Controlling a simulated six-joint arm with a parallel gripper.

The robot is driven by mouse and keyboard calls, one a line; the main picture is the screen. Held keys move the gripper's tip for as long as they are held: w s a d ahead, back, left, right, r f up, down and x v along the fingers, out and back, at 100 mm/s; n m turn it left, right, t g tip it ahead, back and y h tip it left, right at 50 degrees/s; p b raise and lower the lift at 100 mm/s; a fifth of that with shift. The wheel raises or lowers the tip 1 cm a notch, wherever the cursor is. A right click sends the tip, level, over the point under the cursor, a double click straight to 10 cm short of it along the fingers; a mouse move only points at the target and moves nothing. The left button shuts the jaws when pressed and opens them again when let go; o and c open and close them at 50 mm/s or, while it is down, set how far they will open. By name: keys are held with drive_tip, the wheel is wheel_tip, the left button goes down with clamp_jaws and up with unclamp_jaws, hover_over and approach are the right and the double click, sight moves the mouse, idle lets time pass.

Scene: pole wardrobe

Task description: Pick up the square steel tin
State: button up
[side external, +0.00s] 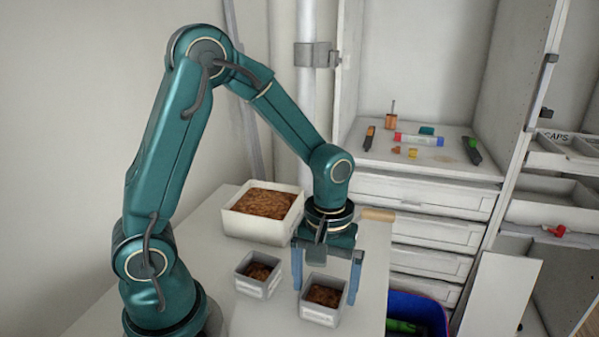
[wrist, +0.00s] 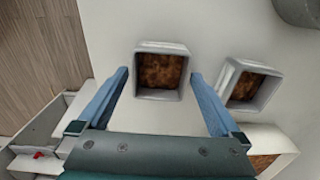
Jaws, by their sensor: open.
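Two small square grey tins with brown contents stand on the pale table. One tin (side external: 319,315) is below my gripper (side external: 325,294); it also shows in the wrist view (wrist: 162,47). The other tin (side external: 256,289) stands to its left in the side view and to its right in the wrist view (wrist: 262,67). My gripper is open and points down, with one blue finger on each side of the first tin. In the wrist view, gaps show between the fingers (wrist: 159,76) and its walls. I cannot tell how far the fingertips reach below its rim.
A larger white box (side external: 246,226) with brown contents stands behind the tins. A wooden handle-like piece (side external: 378,215) lies at the table's back edge. A white drawer cabinet (side external: 425,229) with small tools on top is at the right, with a blue bin (side external: 418,303) below.

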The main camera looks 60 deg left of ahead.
drive_tip(key=shift+f, duration=1.05)
drive_tip(key=c, duration=1.5)
drive_tip(key=shift+o, duration=0.2)
drive_tip(key=shift+r, duration=0.2)
